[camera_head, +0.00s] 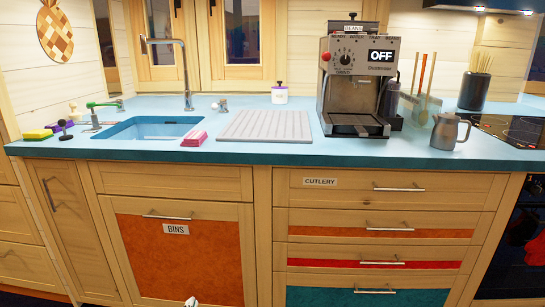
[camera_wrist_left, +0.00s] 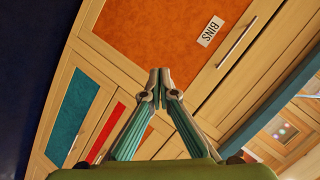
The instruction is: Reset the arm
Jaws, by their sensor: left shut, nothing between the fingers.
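My left gripper (camera_wrist_left: 158,78) is shut and empty in the left wrist view, its two fingertips meeting in front of the orange bins panel (camera_wrist_left: 160,35). In the head view only a small bit of the left gripper (camera_head: 191,302) shows at the bottom edge, low in front of the bins door (camera_head: 180,260). The rest of my left arm is out of the head view. My right gripper is in neither view.
A blue counter (camera_head: 290,155) with a sink (camera_head: 150,128), ridged drainer (camera_head: 265,125), coffee machine (camera_head: 348,90), metal jug (camera_head: 445,132) and hob (camera_head: 505,125) runs across the head view. Below it are shut drawers with bar handles, including the cutlery drawer (camera_head: 345,187).

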